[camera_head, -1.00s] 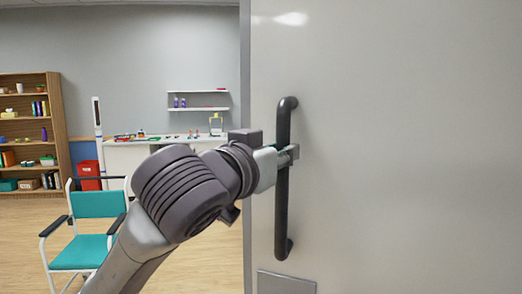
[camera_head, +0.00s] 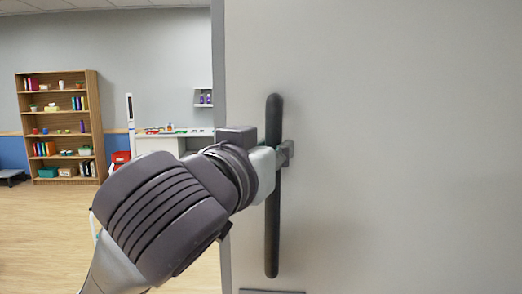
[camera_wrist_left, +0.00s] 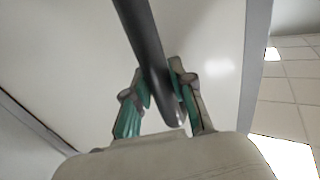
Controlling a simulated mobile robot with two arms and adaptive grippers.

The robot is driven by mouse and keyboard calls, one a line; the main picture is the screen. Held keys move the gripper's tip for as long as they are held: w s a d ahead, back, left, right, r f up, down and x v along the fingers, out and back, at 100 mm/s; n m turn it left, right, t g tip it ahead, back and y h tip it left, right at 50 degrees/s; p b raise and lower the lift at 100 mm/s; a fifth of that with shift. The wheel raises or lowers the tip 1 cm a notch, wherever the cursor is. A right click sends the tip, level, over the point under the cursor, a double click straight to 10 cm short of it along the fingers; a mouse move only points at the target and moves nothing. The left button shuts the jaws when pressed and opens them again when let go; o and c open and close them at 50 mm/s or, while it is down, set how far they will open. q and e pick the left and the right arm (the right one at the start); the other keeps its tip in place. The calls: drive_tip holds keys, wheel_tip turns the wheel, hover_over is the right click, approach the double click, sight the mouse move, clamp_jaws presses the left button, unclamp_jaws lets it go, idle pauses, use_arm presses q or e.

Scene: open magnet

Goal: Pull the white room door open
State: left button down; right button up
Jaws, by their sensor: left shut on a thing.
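The white door (camera_head: 400,150) fills the right side of the head view, its left edge upright near the picture's middle. A long dark vertical handle (camera_head: 272,225) is mounted on it near that edge. My left gripper (camera_head: 284,154) is shut around the handle's middle. In the left wrist view, the handle (camera_wrist_left: 148,45) passes between the two fingers of the left gripper (camera_wrist_left: 162,95), and the pale door face (camera_wrist_left: 215,60) lies behind it. My right gripper is not in view.
Left of the door edge, the room shows a wooden bookshelf (camera_head: 60,125) at the back wall, a white counter (camera_head: 160,143) with small items, and a small wall shelf (camera_head: 203,105). The wood floor (camera_head: 40,235) at the left is clear.

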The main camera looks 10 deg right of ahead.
use_arm(q)
drive_tip(key=shift+w+d+f, duration=0.15)
drive_tip(key=shift+w, duration=0.25)
drive_tip(key=shift+w+d+f, duration=0.1)
drive_tip(key=shift+w+f, duration=0.05)
drive_tip(key=shift+w, duration=0.25)
drive_tip(key=c, duration=1.2)
unclamp_jaws()
drive_tip(key=shift+s, duration=0.1)
drive_tip(key=shift+o, duration=1.2)
drive_tip(key=shift+s, duration=0.15)
drive_tip(key=shift+s+a, duration=0.1)
drive_tip(key=v, duration=1.2)
drive_tip(key=shift+r, duration=0.1)
